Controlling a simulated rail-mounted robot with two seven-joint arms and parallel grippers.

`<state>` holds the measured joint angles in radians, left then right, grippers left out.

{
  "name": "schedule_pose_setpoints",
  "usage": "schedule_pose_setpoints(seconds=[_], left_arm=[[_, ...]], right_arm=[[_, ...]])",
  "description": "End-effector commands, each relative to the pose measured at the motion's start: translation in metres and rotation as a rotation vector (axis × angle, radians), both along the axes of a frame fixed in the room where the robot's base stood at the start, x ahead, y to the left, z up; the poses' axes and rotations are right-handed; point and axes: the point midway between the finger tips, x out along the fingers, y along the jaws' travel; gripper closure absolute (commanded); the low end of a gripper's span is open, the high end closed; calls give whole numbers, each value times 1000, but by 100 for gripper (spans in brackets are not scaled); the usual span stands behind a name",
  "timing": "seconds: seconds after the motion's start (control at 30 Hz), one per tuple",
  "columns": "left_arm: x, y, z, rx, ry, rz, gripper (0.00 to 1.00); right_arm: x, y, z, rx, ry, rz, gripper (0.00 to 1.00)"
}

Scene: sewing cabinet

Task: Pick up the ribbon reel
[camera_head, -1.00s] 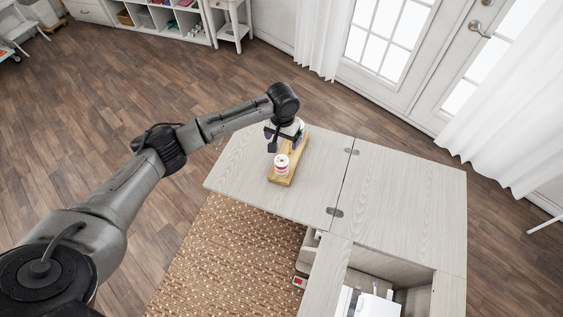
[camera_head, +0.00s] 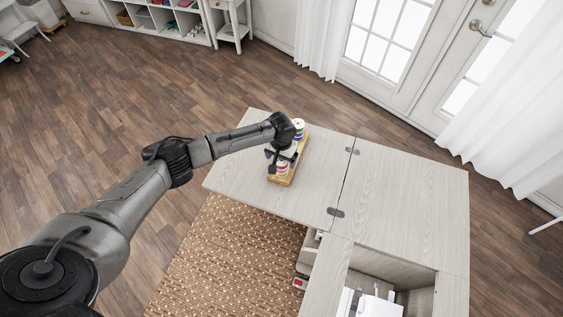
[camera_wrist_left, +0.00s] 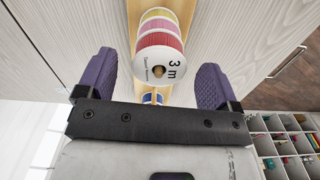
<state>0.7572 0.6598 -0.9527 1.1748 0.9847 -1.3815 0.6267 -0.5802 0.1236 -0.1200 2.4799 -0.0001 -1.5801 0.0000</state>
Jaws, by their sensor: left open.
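A ribbon reel (camera_wrist_left: 160,58) with a white end face marked "3 m" and a red band shows in the left wrist view. Another reel (camera_wrist_left: 160,18) with yellow and pink bands stands beyond it. I see no contact. My right gripper is out of view.
The holder lies on the pale wooden cabinet top (camera_head: 245,170), whose left leaf is otherwise clear. Hinges (camera_head: 335,212) join it to the right part. A recess with a white machine (camera_head: 368,302) is at the front. A woven rug (camera_head: 225,255) lies below.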

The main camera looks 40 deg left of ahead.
Motion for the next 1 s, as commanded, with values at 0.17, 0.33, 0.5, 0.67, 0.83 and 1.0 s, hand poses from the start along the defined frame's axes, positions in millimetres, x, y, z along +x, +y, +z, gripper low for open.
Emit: schedule_pose_setpoints(seconds=[0.17,0.33,0.5,0.67,0.83,1.0], left_arm=[[0,-1,-14,-1,1,0,14],[0,0,-15,-1,0,0,14],[0,0,-15,-1,0,0,20],[0,0,-15,0,0,0,36],[0,0,-14,0,0,0,52],[0,0,-14,0,-1,0,66]], right_arm=[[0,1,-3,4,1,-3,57],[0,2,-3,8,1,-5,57],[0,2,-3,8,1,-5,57],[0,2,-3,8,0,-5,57],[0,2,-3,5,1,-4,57],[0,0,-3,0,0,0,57]])
